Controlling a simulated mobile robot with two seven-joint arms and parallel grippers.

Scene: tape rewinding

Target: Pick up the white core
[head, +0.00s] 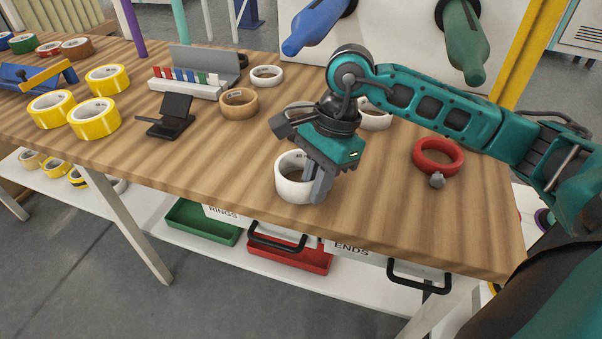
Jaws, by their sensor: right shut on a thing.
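A white core (291,185), a wide ring with small print inside its top edge, stands on the wooden table (215,150) near the front edge. My right gripper (316,186) comes down over its right side and is shut on its wall. One finger shows outside the ring; the other is hidden. I cannot tell whether the core touches the table. My left gripper is not in view.
A smaller white ring (267,76) and a tan roll (239,103) lie behind. Another white ring (374,118) is partly behind my right arm. A red ring (438,157) lies right. Yellow rolls (95,118) and a black stand (172,118) are left.

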